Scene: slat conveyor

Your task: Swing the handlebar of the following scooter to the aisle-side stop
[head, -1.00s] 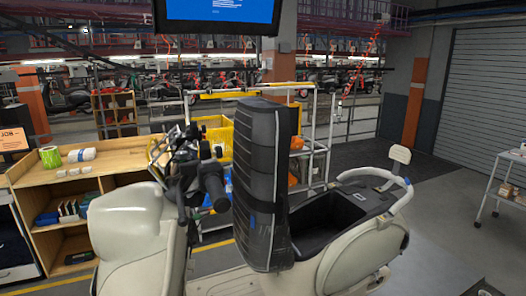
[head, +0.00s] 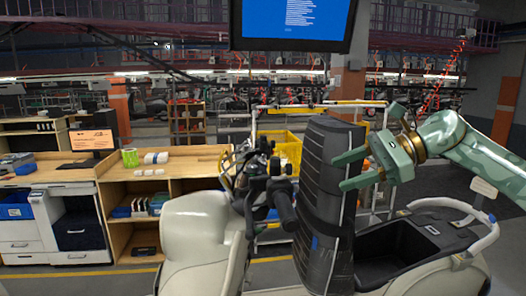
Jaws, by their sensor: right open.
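A cream scooter (head: 197,238) stands across the front of the head view, its front end to the left. Its dark handlebar (head: 284,207) with black grips sits left of the upright black seat (head: 325,180). The open underseat bin (head: 390,247) lies to the right of the seat. My right gripper (head: 342,172) comes in from the right, green, with its fingers spread and pointing left. The fingers overlap the seat's right part in the picture; I cannot tell whether they touch it. The gripper is to the right of the handlebar and apart from it. My left gripper is not in view.
A wooden workbench (head: 200,153) with a green roll (head: 130,158) and a white roll stands behind to the left. A yellow crate (head: 288,150) on a rack is behind the seat. A blue-screened monitor (head: 290,22) hangs overhead.

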